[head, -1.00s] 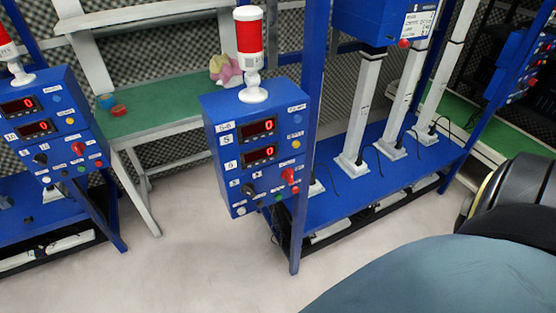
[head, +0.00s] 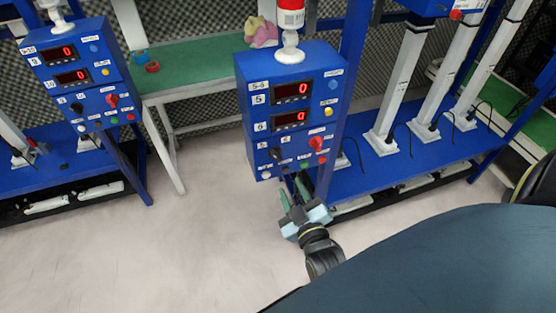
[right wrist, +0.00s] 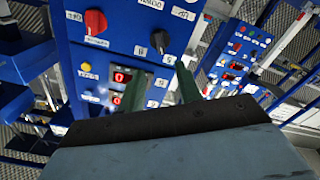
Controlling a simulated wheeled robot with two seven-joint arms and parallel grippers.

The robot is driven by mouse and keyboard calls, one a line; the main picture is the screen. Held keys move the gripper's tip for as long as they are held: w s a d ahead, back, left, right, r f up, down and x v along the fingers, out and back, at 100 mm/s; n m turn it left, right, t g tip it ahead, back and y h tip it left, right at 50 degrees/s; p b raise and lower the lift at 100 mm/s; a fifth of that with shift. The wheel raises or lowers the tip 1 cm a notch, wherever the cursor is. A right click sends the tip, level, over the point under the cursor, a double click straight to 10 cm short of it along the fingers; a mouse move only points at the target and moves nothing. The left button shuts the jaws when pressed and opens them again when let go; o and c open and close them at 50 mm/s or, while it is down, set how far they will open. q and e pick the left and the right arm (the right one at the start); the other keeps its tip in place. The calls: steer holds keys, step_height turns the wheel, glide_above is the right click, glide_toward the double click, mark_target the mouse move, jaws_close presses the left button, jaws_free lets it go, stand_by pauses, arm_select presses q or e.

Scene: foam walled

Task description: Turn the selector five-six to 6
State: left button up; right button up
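The blue control box marked 5-6 (head: 292,72) stands near the middle of the head view. Its black selector (head: 275,154) is low on the front, at the left, between small white labels. The selector also shows in the right wrist view (right wrist: 160,42), just beyond the fingertips; I cannot tell clearly which label it points to. My right gripper (head: 293,191) is just below and in front of the box. In the right wrist view its two green fingers (right wrist: 162,78) are apart with nothing between them. My left gripper is not in view.
A red knob (head: 316,144) sits right of the selector, with small buttons below. Two red displays show 0 above. A similar blue box (head: 78,50) stands at the left. A blue post (head: 352,60) rises right of the box. The floor in front is clear.

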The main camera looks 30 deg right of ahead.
mark_target(277, 158)
steer(key=x, duration=1.1)
steer(key=shift+b, duration=0.4)
steer(key=shift+a, duration=0.1)
jaws_close()
